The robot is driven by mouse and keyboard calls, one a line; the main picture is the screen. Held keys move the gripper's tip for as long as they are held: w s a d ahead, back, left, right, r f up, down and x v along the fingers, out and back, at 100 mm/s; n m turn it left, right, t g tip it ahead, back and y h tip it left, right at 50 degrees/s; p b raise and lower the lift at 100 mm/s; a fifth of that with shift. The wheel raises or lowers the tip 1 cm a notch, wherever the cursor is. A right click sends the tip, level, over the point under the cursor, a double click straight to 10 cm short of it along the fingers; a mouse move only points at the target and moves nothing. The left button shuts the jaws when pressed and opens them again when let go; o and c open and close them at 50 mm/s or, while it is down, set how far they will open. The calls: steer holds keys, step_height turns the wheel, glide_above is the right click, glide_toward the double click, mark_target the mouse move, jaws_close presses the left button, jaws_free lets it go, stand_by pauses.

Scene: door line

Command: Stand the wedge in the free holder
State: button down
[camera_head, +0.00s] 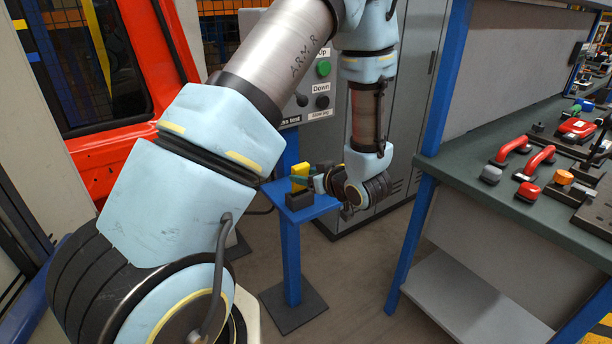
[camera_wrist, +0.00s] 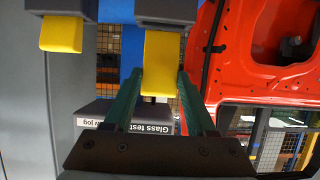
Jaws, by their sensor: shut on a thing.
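In the wrist view, my gripper (camera_wrist: 160,75) has its two green fingers on either side of a yellow wedge (camera_wrist: 158,58) and is shut on it. The wedge's far end meets the edge of a dark holder (camera_wrist: 170,10); I cannot tell whether it is seated inside. A second yellow wedge (camera_wrist: 62,34) sits in another dark holder (camera_wrist: 68,6) to the left. In the head view, a yellow wedge (camera_head: 299,171) shows above a dark holder (camera_head: 299,200) on a small blue stand (camera_head: 320,208); I cannot tell which wedge it is. My arm partly hides the stand.
A control panel (camera_head: 318,88) with buttons stands behind the stand. A red vehicle door (camera_head: 100,165) is at the left, also large in the wrist view (camera_wrist: 245,60). A workbench (camera_head: 465,165) with tools and red-handled parts stands at the right. Grey cabinets are behind.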

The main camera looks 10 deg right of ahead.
steer(key=shift+f+b, duration=1.4)
steer(key=shift+f, duration=0.75)
steer(key=shift+c, duration=0.7)
jaws_free()
steer(key=b+v, duration=0.2)
steer(key=v, duration=0.8)
steer(key=m+g+h, duration=0.3)
steer(key=g+h, duration=0.1)
steer(key=h, duration=0.3)
glide_toward(300, 188)
steer(key=w+d, duration=0.2)
steer(key=d, duration=0.2)
steer(key=s+a+r+m+g, duration=0.1)
steer(key=s+a+g, duration=0.2)
steer(key=s+a, duration=0.3)
steer(key=s+a+r+m+g+y+p, duration=0.1)
steer(key=s+a, duration=0.5)
steer(key=a, duration=0.6)
steer(key=m+g, duration=0.1)
steer(key=g, duration=0.1)
steer(key=shift+g, duration=0.3)
